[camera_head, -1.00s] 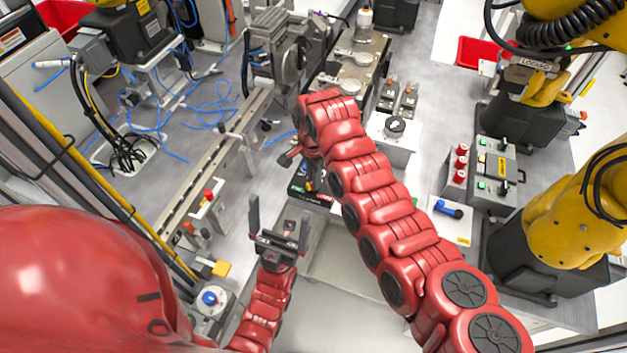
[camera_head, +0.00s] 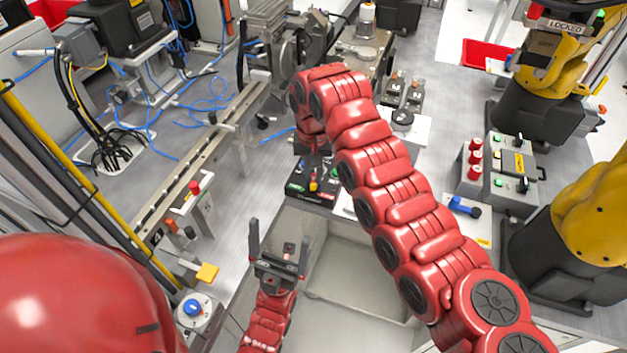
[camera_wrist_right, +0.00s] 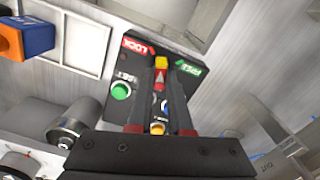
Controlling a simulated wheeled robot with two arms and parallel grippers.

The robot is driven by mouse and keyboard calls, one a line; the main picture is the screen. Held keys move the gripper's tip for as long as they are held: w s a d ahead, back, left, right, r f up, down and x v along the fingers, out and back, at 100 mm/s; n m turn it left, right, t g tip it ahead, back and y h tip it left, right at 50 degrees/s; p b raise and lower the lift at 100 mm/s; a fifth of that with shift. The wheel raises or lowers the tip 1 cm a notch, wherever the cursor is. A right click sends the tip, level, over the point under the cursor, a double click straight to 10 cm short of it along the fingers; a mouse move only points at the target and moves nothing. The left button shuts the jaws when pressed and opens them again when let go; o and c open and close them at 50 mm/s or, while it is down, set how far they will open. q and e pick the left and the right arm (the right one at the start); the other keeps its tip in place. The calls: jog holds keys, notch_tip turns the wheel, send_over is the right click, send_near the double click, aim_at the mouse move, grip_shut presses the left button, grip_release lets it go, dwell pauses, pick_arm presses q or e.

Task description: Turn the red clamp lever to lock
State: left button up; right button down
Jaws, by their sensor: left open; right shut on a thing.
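The clamp panel (camera_wrist_right: 113,62) is a black box with a red LOCK label and a green label at its far corners in the right wrist view. Its red clamp lever (camera_wrist_right: 161,78) has a yellow tip and points between the two labels. My right gripper (camera_wrist_right: 161,92) is shut on the lever, a finger on each side; the lever's base is partly hidden. In the head view the panel (camera_head: 298,188) lies just below my right wrist, whose fingers are hard to make out. My left gripper (camera_head: 279,252) is open and empty, pointing up, nearer and apart from the panel.
A green button (camera_wrist_right: 121,90) sits beside the lever. An open grey bin (camera_head: 345,275) lies in front of the panel. A long rail (camera_head: 190,168) runs to the left. A blue-handled switch plate (camera_head: 463,208) and a control box (camera_head: 510,185) stand right of my right arm.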

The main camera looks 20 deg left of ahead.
jog(key=n+b, duration=0.1)
jog(key=n, duration=0.1)
jog(key=shift+f+n, duration=0.15)
jog(key=shift+n, duration=0.15)
jog(key=shift+n+b, duration=0.7)
jog(key=shift+n, duration=0.6)
jog(key=c, duration=0.8)
grip_release()
jog(key=shift+c, duration=0.2)
jog(key=shift+r, duration=0.2)
